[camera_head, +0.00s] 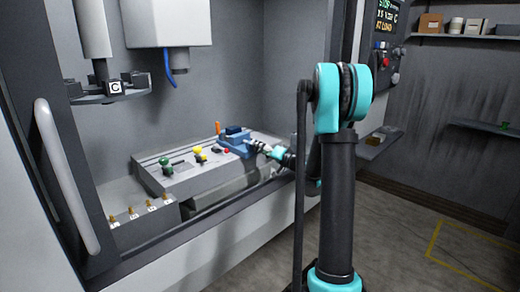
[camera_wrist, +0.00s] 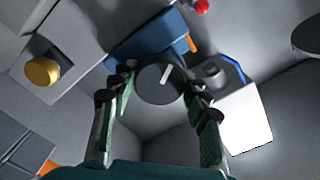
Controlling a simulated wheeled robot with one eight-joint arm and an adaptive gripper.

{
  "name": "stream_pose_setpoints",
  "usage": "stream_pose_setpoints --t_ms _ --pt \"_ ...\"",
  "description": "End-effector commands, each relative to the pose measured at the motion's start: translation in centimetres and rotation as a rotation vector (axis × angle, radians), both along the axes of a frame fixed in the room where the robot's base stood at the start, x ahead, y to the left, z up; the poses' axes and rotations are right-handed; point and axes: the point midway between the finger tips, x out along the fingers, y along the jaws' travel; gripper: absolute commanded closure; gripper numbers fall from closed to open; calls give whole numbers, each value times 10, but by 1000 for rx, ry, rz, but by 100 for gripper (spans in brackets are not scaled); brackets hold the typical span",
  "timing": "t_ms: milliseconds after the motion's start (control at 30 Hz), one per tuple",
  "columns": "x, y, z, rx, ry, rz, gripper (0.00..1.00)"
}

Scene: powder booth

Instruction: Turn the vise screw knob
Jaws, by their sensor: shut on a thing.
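The vise (camera_head: 236,142) is a blue block on the grey bed inside the booth. It also shows in the wrist view (camera_wrist: 148,40), behind the knob. The vise screw knob (camera_wrist: 160,84) is a dark round disc with a white mark slanting up to the right. My gripper (camera_wrist: 160,92) has one finger on each side of the knob and is shut on it. In the head view my gripper (camera_head: 262,147) reaches to the right side of the vise, and the knob is too small to make out there.
A green knob (camera_head: 166,165), a yellow knob (camera_head: 198,152) and a small red button (camera_head: 227,151) sit on the bed left of the vise. An orange handle (camera_head: 217,127) stands behind. The booth's front sill lies below my arm. A control panel (camera_head: 386,50) is at the right.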

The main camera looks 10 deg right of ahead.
Motion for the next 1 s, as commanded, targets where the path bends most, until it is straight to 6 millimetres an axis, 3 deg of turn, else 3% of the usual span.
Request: stream_pose_setpoints --t_ms 533,567,700,1000 --pt "-1 0 -1 -25 -15 0 82" --pt "-1 0 -1 -25 -15 0 52" --pt "-1 0 -1 -24 -16 0 35" --pt "0 0 0 -22 -15 -1 32"
